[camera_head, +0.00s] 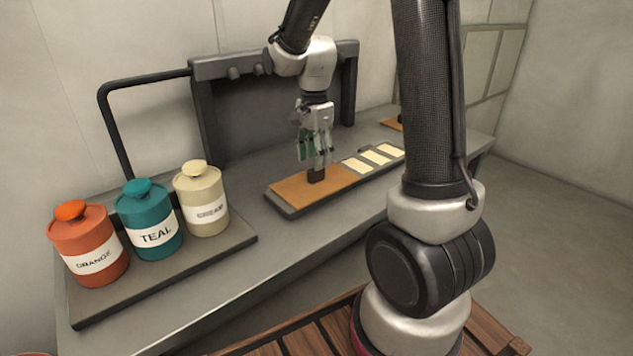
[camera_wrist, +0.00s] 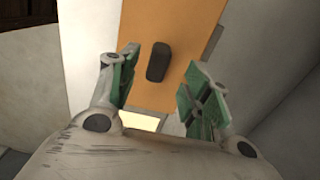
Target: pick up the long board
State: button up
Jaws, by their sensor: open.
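The long board (camera_head: 290,190) is flat and orange-brown, with a dark block-like handle (camera_head: 316,175) on top. It lies on a dark base on the grey bench. In the wrist view the board (camera_wrist: 190,25) runs up the picture, and its handle (camera_wrist: 158,62) shows between the finger lines, clear of both fingers. My gripper (camera_head: 315,163) points down just over the handle, with its green-padded fingers apart and nothing held. The fingers also show in the wrist view (camera_wrist: 158,88). How far the tips reach down beside the handle is hard to tell.
Cream panels (camera_head: 376,155) lie right of the board. Orange (camera_head: 88,245), teal (camera_head: 150,220) and cream (camera_head: 202,200) labelled canisters stand on a tray (camera_head: 190,270) at left. A dark frame (camera_head: 208,115) stands behind. A small orange piece (camera_head: 393,124) lies at far right.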

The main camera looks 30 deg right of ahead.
aim_at(316, 176)
notch_tip(316, 176, down, 5)
jog(key=shift+d+r, duration=0.1)
jog(key=shift+r, duration=0.1)
grip_shut()
